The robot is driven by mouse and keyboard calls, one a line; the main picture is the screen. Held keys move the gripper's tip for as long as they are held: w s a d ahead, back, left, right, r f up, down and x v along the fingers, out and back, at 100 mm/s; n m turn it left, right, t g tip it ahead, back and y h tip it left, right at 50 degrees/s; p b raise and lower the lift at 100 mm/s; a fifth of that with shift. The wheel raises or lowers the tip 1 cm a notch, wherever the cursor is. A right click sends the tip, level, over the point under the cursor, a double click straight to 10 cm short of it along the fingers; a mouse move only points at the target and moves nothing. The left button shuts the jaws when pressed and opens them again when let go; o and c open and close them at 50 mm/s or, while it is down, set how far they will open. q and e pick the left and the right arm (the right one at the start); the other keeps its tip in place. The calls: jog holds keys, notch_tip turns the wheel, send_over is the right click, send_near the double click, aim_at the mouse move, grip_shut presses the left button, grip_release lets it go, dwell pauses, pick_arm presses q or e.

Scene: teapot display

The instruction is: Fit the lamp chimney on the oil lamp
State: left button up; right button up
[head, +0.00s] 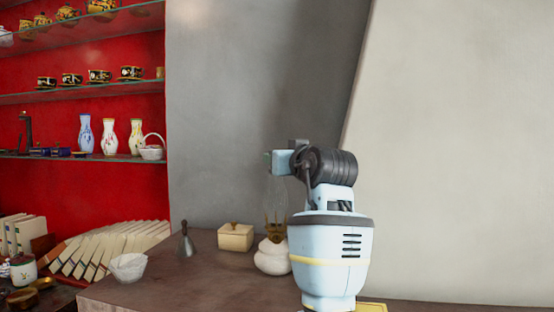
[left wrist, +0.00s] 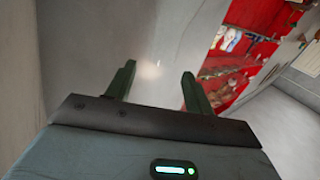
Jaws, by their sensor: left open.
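The oil lamp (head: 271,260) stands on the brown counter, with a round white body and a brass burner (head: 275,230). A faint clear glass chimney (head: 276,195) shows upright above the burner. I cannot tell whether it is seated. My right arm comes up from the bottom centre, and its gripper (head: 284,162) is at the top of the glass. Its fingers are not clear, so I cannot tell whether it grips the chimney. My left gripper (left wrist: 155,88) shows only in the left wrist view, open with nothing between its two dark green fingers.
A cream box (head: 235,237), a grey bell (head: 185,240) and a white fluted bowl (head: 128,266) stand left of the lamp on the counter (head: 190,285). Glass shelves (head: 90,157) with vases and cups fill the red wall. My right arm hides the counter at right.

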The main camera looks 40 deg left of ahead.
pick_arm(q)
jog(key=v, duration=0.5)
jog(key=shift+s+d, duration=0.2)
jog(key=shift+d, duration=0.1)
dwell(0.4)
